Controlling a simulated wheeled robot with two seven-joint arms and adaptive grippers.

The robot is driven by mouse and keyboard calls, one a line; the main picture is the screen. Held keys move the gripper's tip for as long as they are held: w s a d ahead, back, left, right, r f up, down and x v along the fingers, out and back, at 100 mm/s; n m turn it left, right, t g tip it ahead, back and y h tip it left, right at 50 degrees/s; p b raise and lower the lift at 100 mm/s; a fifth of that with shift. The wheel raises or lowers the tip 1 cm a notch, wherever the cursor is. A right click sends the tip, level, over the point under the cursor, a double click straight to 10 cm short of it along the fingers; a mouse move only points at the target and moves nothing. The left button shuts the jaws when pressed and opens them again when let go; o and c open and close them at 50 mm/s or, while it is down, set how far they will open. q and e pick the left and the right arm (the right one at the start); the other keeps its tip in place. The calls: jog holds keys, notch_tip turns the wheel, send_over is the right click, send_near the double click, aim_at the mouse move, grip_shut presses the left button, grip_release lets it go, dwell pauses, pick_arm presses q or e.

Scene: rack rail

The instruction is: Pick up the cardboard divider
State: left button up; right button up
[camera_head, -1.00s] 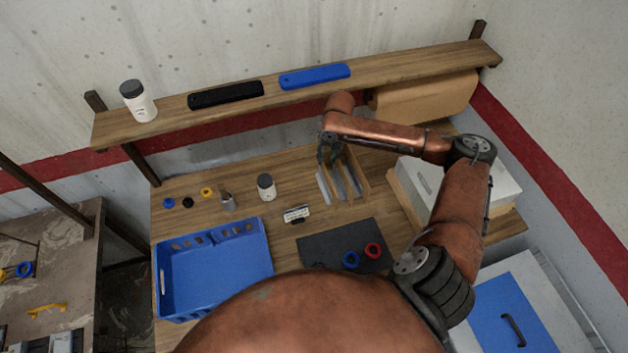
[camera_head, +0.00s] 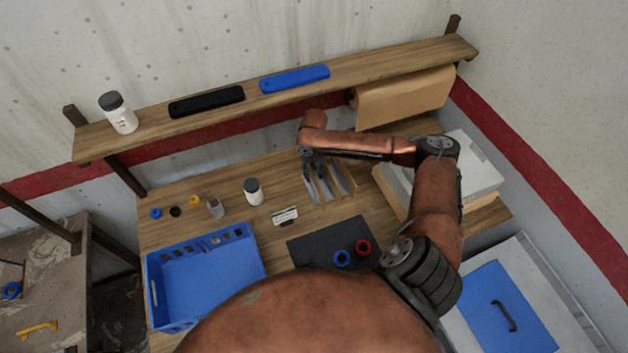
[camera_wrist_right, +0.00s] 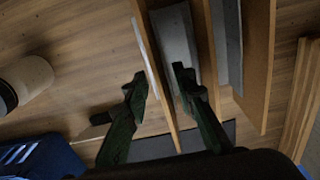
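A rack of thin upright brown dividers with grey slots (camera_head: 326,186) stands on the wooden table under the shelf. Which panel is the cardboard divider is not certain. In the right wrist view a thin brown panel with a pale left edge (camera_wrist_right: 155,75) runs between the two dark fingers. My right gripper (camera_head: 313,164) is over the left part of the rack, and its fingers also show in the wrist view (camera_wrist_right: 160,88). They are spread apart, one on each side of this panel, with gaps visible. My left gripper is not in view.
More panels (camera_wrist_right: 258,60) stand close to the right. A white bottle (camera_head: 253,191), a blue crate (camera_head: 204,231) and a dark mat (camera_head: 318,246) are on the table. The shelf (camera_head: 354,72) is above, and a white box (camera_head: 478,170) is to the right.

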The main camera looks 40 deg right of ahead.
jog(key=shift+c, duration=0.6)
grip_shut()
jog(key=shift+r, duration=0.1)
notch_tip(320, 180, up, 10)
jog(key=shift+b, duration=0.35)
jog(key=shift+r+p, duration=0.45)
jog(key=shift+p, duration=0.6)
